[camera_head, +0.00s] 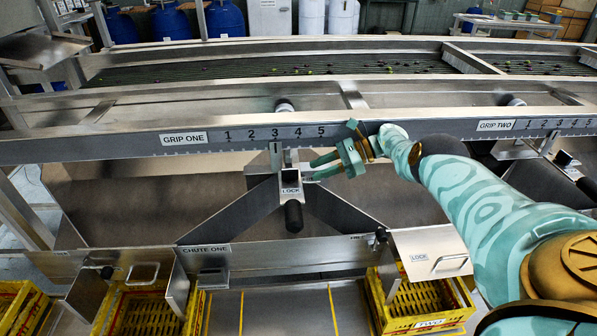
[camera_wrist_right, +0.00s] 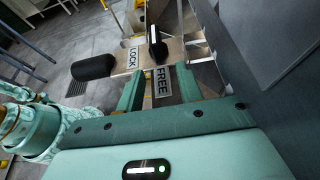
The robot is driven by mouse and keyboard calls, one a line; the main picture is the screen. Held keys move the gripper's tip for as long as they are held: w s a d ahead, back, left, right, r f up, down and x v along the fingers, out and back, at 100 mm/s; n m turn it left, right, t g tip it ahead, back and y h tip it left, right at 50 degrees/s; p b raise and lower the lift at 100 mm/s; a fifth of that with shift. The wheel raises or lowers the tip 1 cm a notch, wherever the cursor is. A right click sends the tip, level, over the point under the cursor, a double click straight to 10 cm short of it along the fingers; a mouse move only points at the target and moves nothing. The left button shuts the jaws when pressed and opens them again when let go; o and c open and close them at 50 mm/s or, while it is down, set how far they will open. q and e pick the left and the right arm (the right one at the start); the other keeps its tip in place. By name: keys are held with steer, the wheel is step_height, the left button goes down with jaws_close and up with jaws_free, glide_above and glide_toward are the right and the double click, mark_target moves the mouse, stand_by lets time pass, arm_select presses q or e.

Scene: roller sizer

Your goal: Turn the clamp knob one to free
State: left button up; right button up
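Below the GRIP ONE scale in the head view sits a clamp block with a small black knob (camera_head: 291,178) above a LOCK label (camera_head: 290,190). The right wrist view shows a black piece with a pale stripe (camera_wrist_right: 155,40), which looks like that knob, beyond the LOCK label (camera_wrist_right: 132,57) and FREE label (camera_wrist_right: 161,80). My right gripper (camera_head: 316,170) is just right of the clamp block, pointing left. In the wrist view its two fingers (camera_wrist_right: 158,86) are apart, with the FREE label showing between them and nothing held. My left gripper is not in view.
A dark cylindrical handle (camera_head: 293,215) sticks out below the clamp block; it also shows in the wrist view (camera_wrist_right: 95,66). The numbered rail (camera_head: 110,147) runs above, and sloping metal plates (camera_head: 235,215) flank the clamp. A yellow crate (camera_head: 425,302) stands below right.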

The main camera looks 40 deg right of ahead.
steer(key=s+d, duration=0.1)
steer(key=d, duration=0.1)
steer(key=s+d+b, duration=0.1)
steer(key=d, duration=0.1)
steer(key=shift+s, duration=0.2)
stand_by(0.4)
